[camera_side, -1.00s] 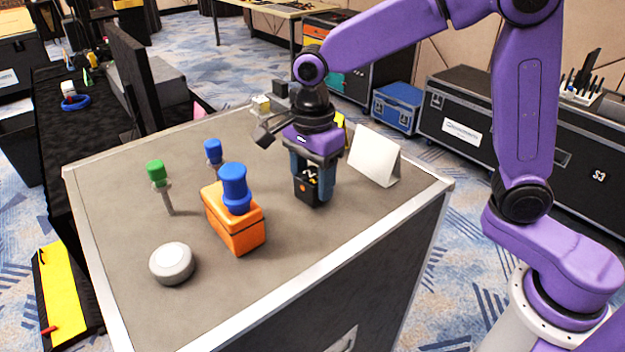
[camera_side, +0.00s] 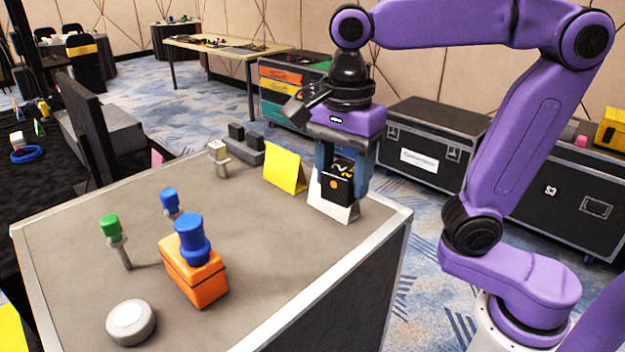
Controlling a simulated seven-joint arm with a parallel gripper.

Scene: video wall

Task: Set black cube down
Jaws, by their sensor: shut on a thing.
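My gripper (camera_side: 342,182) points down near the right edge of the case top and is shut on the black cube. The black cube (camera_side: 336,188) has a small orange dot and light markings, and sits between the two blue-grey fingers, which hide part of it. It overlaps the white folded card (camera_side: 330,208) in the picture and appears raised off the grey case top (camera_side: 250,245). I cannot tell how far it is from the card.
An orange box (camera_side: 190,280) with a blue knob (camera_side: 192,240) stands mid-left. Green-topped (camera_side: 110,226) and blue-topped (camera_side: 170,198) pegs and a grey round puck (camera_side: 131,322) are near it. A yellow folded card (camera_side: 286,170) stands behind. The front-right top is clear.

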